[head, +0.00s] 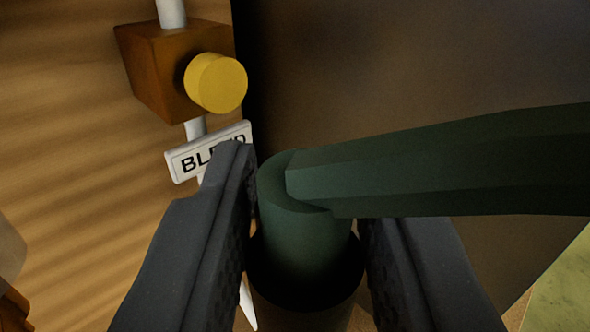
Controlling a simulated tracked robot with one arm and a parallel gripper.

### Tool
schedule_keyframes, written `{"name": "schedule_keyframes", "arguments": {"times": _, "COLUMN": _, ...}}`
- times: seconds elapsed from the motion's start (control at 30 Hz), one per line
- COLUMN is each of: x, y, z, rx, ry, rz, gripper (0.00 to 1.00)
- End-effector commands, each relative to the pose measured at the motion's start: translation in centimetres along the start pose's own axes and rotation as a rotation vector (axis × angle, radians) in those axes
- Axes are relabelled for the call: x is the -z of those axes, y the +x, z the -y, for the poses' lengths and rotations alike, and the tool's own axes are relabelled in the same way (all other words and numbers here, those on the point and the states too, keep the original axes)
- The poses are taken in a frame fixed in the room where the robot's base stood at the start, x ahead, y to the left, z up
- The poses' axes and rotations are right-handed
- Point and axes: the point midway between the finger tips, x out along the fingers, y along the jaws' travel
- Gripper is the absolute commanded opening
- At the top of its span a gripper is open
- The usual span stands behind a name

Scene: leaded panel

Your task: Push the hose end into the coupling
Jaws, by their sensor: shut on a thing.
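My gripper (306,205) is at the lower middle of the head view, with one dark finger on each side of a green hose end (300,228). It is shut on this hose end. Below the green part is a dark ring with a brownish round body (305,305), partly between the fingers. I cannot tell whether this is the coupling or part of the hose end. No other coupling can be made out.
At the upper left, a brown block (150,75) with a yellow round knob (217,83) sits on a white pipe. A white label (190,163), partly covered by my left finger, hangs below it. A dark brown panel (400,60) fills the back right.

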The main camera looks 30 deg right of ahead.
Motion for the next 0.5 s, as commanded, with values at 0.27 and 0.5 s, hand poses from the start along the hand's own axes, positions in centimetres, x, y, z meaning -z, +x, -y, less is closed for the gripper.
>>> {"name": "schedule_keyframes", "arguments": {"times": 0.27, "x": -0.1, "y": 0.0, "z": -0.1, "rx": -0.001, "ry": -0.001, "rz": 0.002, "gripper": 0.00}}
{"name": "schedule_keyframes", "arguments": {"times": 0.5, "x": -2.1, "y": 0.0, "z": -0.1, "rx": -0.001, "ry": -0.001, "rz": 0.003, "gripper": 0.00}}
